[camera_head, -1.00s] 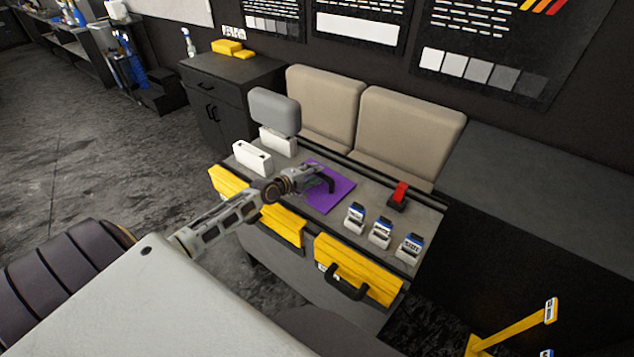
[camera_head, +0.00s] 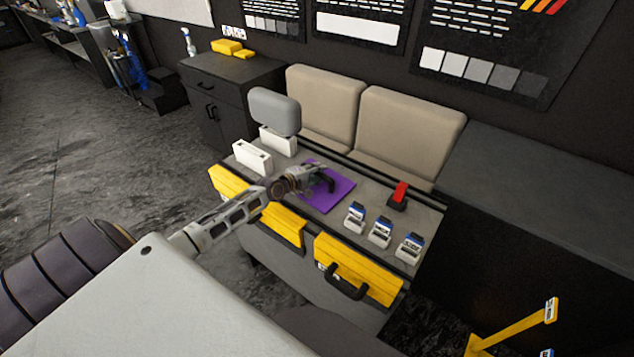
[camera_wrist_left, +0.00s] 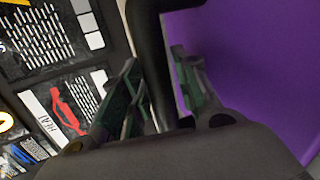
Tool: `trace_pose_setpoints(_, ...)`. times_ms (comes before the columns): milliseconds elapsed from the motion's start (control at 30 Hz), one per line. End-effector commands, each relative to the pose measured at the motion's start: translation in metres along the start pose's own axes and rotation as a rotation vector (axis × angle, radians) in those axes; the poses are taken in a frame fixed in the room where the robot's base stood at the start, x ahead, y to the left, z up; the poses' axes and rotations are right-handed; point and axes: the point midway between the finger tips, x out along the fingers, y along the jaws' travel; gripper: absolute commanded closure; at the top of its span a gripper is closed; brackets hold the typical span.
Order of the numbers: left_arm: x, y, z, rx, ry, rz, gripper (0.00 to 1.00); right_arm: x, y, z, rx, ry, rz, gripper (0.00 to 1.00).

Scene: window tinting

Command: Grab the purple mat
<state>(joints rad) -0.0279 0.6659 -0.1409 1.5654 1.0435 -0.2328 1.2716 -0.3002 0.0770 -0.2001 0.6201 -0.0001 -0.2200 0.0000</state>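The purple mat (camera_head: 335,196) lies on the grey top of the cart. It fills the right side of the left wrist view (camera_wrist_left: 245,70). A black curved handle (camera_wrist_left: 150,45) stands up beside the purple surface; it also shows over the mat in the head view (camera_head: 328,182). My left gripper (camera_head: 313,178) is above the mat at this handle. In the wrist view its two fingers (camera_wrist_left: 155,75) stand apart, one on each side of the handle; a firm grip on it is not visible. My right gripper is not in view.
Three small white-and-blue bottles (camera_head: 380,233) and a red-and-black tool (camera_head: 398,195) stand right of the mat. White boxes (camera_head: 252,157) stand at the left. Yellow cases (camera_head: 358,268) hang on the cart's front. A dark counter (camera_head: 540,190) is at right.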

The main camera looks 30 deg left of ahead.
Motion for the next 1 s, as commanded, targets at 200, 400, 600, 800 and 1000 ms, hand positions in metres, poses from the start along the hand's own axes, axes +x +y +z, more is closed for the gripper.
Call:
trace_pose_setpoints(200,0.000,0.000,0.000,-0.001,0.000,0.000,1.00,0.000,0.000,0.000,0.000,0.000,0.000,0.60)
trace_pose_setpoints(400,0.000,0.001,0.000,-0.002,0.000,0.002,1.00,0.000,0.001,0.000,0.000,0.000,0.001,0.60)
trace_pose_setpoints(600,0.000,0.000,0.001,-0.004,-0.001,-0.001,1.00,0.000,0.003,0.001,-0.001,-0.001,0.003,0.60)
trace_pose_setpoints(800,-0.003,0.006,0.002,-0.006,-0.002,-0.002,1.00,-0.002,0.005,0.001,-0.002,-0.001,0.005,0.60)
trace_pose_setpoints(1000,-0.009,0.026,0.004,-0.005,-0.001,0.001,1.00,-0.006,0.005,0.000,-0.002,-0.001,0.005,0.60)
